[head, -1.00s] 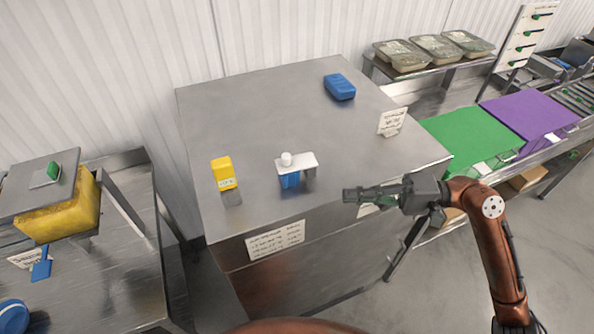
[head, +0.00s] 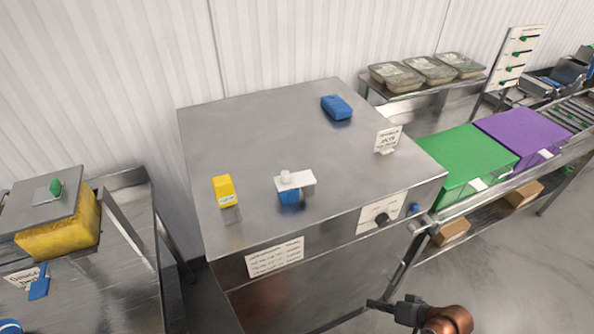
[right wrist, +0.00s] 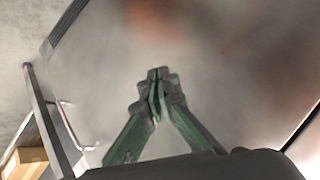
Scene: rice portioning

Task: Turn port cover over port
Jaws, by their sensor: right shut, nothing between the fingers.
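A flat white plate with a round white knob (head: 294,180) sits on the steel cabinet top (head: 255,130), with a blue block (head: 290,198) under it. I take the plate for the port cover. I cannot make out a port opening beneath it. My right gripper (head: 375,305) is low at the bottom of the head view, in front of the cabinet and well away from the plate. In the right wrist view its green fingers (right wrist: 158,85) are shut with nothing between them. My left gripper is not in view.
A yellow block (head: 224,189) and a blue block (head: 337,107) stand on the cabinet top. A dark knob (head: 382,219) is on its front panel. Green (head: 467,157) and purple (head: 523,132) boxes stand at right. A scale-like table with a yellow block (head: 60,228) is at left.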

